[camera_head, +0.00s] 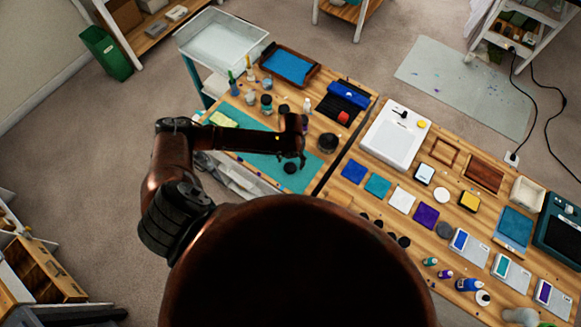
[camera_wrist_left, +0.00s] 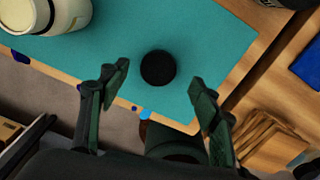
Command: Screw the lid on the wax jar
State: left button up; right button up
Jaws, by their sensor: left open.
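A round black lid (camera_head: 290,168) lies flat on the teal mat (camera_head: 262,160), near the mat's front right corner. In the left wrist view the lid (camera_wrist_left: 158,68) lies just beyond and between my left fingertips, apart from both. My left gripper (camera_wrist_left: 161,84) is open and empty, pointing down above the mat; it also shows in the head view (camera_head: 291,160). A cream-coloured jar (camera_wrist_left: 65,14), likely the wax jar, stands on the mat at the upper left of the left wrist view, cut by the frame edge. I cannot pick it out in the head view, where my arm covers part of the mat. My right gripper is not in view.
A dark round container (camera_head: 327,143) stands right of my left gripper. Several small bottles and jars (camera_head: 266,101) stand behind my forearm.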

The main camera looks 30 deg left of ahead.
aim_at(290, 167)
pick_arm(q)
jog(key=shift+s+f+p, duration=0.15)
jog(key=shift+f+p, duration=0.2)
jog(key=shift+f, duration=1.6)
jog(key=c, duration=0.9)
